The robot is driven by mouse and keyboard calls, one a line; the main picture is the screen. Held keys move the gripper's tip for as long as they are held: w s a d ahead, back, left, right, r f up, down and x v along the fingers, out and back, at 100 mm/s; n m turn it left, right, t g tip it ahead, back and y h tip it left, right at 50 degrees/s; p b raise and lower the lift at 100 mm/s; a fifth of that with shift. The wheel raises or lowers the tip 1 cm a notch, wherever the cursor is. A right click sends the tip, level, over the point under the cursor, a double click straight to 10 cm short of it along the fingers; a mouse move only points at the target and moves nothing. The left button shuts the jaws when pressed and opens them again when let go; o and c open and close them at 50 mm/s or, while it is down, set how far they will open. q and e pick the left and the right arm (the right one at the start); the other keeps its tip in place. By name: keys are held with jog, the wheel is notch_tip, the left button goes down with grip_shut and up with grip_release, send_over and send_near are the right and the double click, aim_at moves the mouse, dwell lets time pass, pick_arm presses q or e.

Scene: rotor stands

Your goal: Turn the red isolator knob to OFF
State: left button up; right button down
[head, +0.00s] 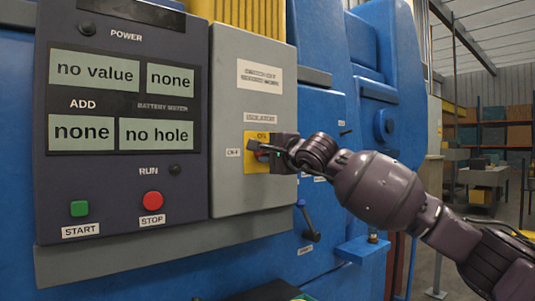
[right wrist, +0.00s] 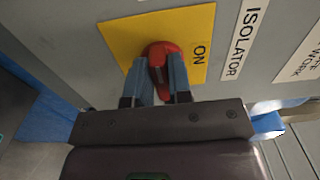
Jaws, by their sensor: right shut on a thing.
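The red isolator knob (right wrist: 161,50) sits on a yellow plate (right wrist: 122,38) on the grey panel. My right gripper (right wrist: 165,78) is shut on the knob, with one finger on either side of it. The word ON shows on the plate, on the side toward the ISOLATOR label (right wrist: 241,38). In the head view the right gripper (head: 266,150) covers most of the knob on the yellow plate (head: 251,167). Which way the knob points is not clear, and I cannot read an OFF mark. My left gripper is out of view.
Left of the grey panel (head: 238,80) is a dark panel with display windows, a green START button (head: 80,208) and a red STOP button (head: 152,200). Shelving (head: 490,135) stands far back at right.

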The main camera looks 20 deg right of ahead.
jog(key=shift+f, duration=0.1)
jog(key=c, duration=1)
grip_release()
jog(key=shift+c, duration=0.2)
jog(key=v, duration=1.1)
jog(key=shift+a, duration=0.1)
